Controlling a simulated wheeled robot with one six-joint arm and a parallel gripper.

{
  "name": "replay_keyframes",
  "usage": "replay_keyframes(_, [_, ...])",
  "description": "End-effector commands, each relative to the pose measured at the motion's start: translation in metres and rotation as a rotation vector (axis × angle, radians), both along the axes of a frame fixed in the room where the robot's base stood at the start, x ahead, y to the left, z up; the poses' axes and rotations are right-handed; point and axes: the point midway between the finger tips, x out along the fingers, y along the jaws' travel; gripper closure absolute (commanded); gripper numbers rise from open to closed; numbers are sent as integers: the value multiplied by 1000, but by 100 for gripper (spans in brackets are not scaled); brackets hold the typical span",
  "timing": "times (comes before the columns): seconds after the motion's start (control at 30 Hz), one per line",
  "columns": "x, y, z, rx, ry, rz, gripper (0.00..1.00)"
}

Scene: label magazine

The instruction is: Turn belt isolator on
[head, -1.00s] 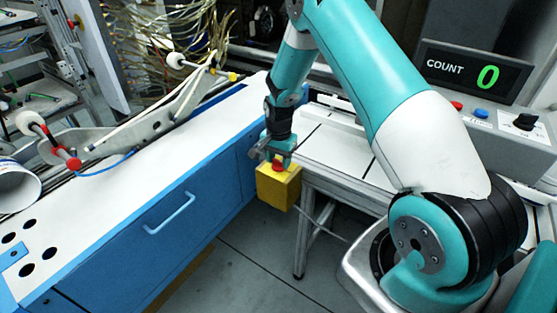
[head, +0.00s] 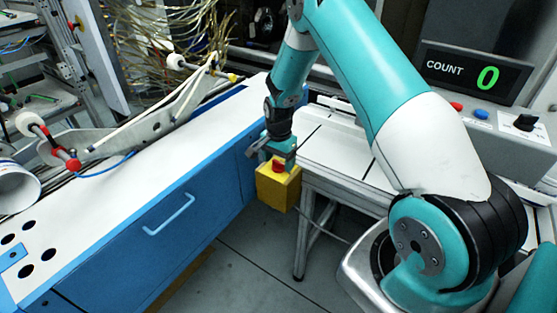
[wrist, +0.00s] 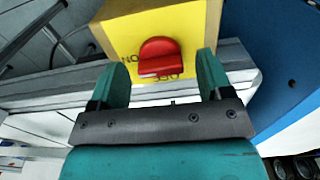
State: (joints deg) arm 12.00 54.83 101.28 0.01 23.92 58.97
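The belt isolator appears as a yellow box (head: 277,189) with a red knob (head: 279,165), near the far right end of the blue cabinet. In the wrist view the yellow box (wrist: 195,30) carries black lettering, partly hidden by the red knob (wrist: 159,55). The knob has a rounded top and a flat lower edge. My gripper (head: 276,158) is right at the knob in the head view. In the wrist view my gripper (wrist: 161,62) is open, one teal finger on each side of the knob, with gaps showing. I cannot tell whether the fingertips reach past its front.
The blue cabinet (head: 165,255) with a white top stands left of the isolator. A white-topped conveyor frame (head: 335,150) is behind and to the right. Floor is clear below.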

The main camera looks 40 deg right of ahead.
Motion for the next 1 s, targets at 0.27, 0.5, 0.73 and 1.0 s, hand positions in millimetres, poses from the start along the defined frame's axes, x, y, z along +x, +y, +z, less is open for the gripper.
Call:
replay_keyframes(0.27, [1,0,5,0,-2,1,28])
replay_keyframes(0.5, [2,0,50,-1,-8,1,28])
replay_keyframes(0.73, [1,0,110,-1,-6,1,28])
replay_keyframes(1.0, [1,0,161,-1,-3,0,28])
